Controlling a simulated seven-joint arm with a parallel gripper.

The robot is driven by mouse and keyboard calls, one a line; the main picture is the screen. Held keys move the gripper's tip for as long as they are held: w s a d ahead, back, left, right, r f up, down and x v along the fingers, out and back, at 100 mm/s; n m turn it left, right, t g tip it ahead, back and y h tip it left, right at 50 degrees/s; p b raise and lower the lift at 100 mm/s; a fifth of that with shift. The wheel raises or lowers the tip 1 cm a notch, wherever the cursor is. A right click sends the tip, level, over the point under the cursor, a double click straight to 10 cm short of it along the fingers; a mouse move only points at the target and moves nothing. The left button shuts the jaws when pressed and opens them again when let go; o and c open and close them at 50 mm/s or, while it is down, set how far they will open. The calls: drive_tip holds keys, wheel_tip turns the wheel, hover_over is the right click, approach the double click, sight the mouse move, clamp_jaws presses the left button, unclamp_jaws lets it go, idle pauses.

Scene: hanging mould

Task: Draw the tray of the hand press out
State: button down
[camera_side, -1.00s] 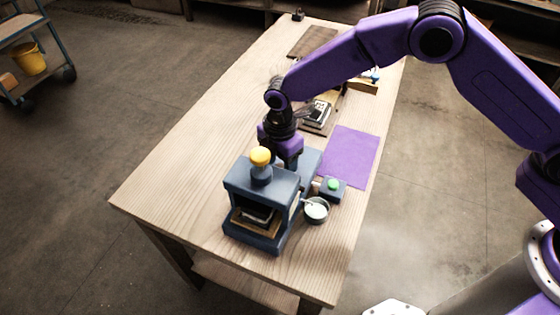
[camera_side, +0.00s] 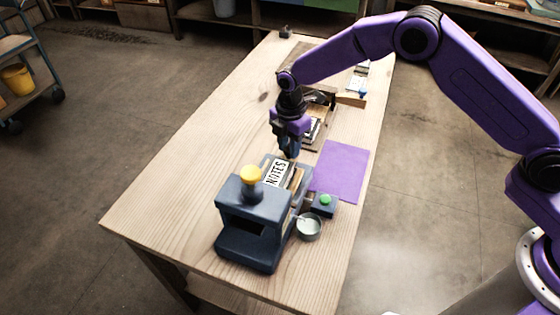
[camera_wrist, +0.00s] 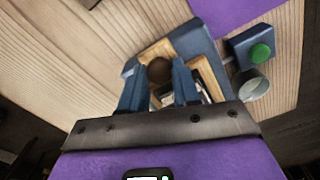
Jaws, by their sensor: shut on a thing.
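The hand press (camera_side: 262,208) is a dark blue-grey block with a yellow knob (camera_side: 251,175) on top, near the table's front end. Its tray (camera_side: 297,179), wooden-edged, lies out behind the body on the press's bed. It carries a pale plate (camera_side: 278,172) reading NOTES. My gripper (camera_side: 289,153) points down at the tray's far end. In the wrist view, my gripper (camera_wrist: 159,82) is shut on the tray's round brown knob (camera_wrist: 158,71). The tray wood (camera_wrist: 206,80) shows beside the fingers, which hide part of the tray.
A small box with a green button (camera_side: 325,203) and a grey cup (camera_side: 309,227) stand close to the right of the press. A purple sheet (camera_side: 341,171) lies flat farther back. Behind my gripper are a brown board and small items. The table's left side is clear.

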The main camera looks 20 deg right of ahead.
drive_tip(key=shift+w+d, duration=0.3)
drive_tip(key=c, duration=0.8)
unclamp_jaws()
wheel_tip(320, 180, up, 18)
drive_tip(key=shift+f, duration=0.25)
